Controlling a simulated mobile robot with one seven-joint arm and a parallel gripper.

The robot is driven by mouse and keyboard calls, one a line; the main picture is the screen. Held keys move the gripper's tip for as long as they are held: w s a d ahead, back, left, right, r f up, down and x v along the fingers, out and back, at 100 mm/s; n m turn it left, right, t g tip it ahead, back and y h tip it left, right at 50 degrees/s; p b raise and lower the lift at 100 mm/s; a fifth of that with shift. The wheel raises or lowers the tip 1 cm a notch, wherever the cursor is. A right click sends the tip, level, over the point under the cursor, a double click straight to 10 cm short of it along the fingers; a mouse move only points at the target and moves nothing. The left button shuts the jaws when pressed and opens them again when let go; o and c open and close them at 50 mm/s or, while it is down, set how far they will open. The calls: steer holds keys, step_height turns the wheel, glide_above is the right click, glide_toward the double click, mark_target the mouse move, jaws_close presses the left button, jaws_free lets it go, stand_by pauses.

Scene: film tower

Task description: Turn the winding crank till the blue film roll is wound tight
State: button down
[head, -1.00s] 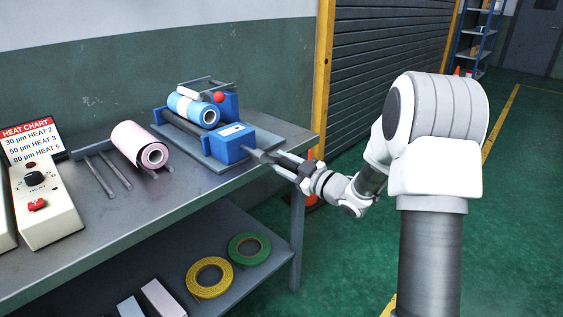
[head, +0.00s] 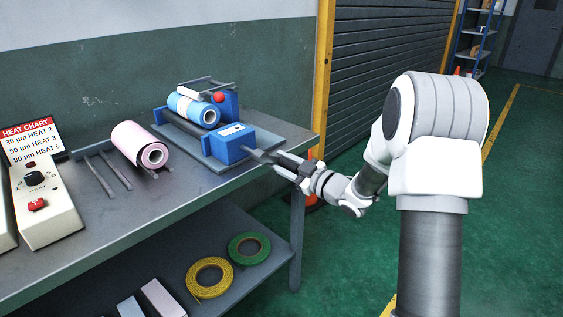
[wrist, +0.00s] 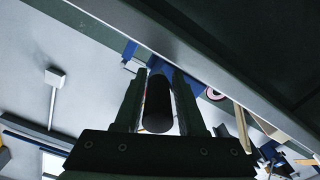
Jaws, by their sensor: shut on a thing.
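The blue film roll (head: 193,108) lies in the blue winder (head: 234,143) at the back right of the bench. A red knob (head: 219,97) shows at the winder's upper part. My gripper (head: 263,157) reaches in from the right to the front of the blue housing. In the wrist view my gripper (wrist: 158,100) is shut on a dark cylindrical crank handle (wrist: 157,105), which lies between its two fingers. The crank's arm is mostly hidden behind the fingers in the head view. I cannot tell how tight the film is.
A pink roll (head: 139,146) rests on metal bars to the left. A heat control box (head: 45,205) and heat chart (head: 32,142) stand further left. Yellow tape (head: 209,262) and green tape (head: 264,238) lie on the lower shelf. An orange cone (head: 310,198) stands behind my gripper.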

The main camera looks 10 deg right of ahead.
steer(key=shift+d+m, duration=0.15)
steer(key=shift+m, duration=0.25)
